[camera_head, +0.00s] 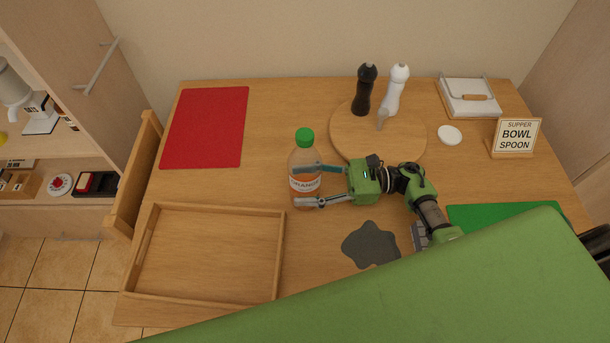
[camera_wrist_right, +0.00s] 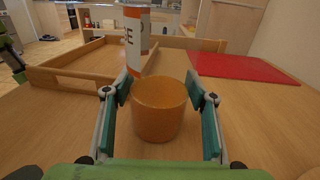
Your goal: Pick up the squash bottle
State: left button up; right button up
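The squash bottle (camera_head: 303,160) stands upright on the table, clear with a green cap, an orange-and-white label and orange contents. My right gripper (camera_head: 308,186) reaches it from the right, its two fingers apart on either side of the bottle's lower half. In the right wrist view, the orange lower part of the bottle (camera_wrist_right: 158,110) is between the open fingers, with a small gap on each side. Part of the label shows above it; the cap is out of that view. My left gripper is not in view.
A wooden tray (camera_head: 208,291) lies left of the bottle, a red mat (camera_head: 207,126) behind-left. A round board (camera_head: 403,143) with two mills stands behind-right. A dark grey patch (camera_head: 371,245) lies in front-right of the bottle. A small sign (camera_head: 514,137) stands far right.

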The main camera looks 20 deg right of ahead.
jog(key=c, duration=0.7)
jog(key=shift+o, duration=0.2)
jog(key=shift+r, duration=0.2)
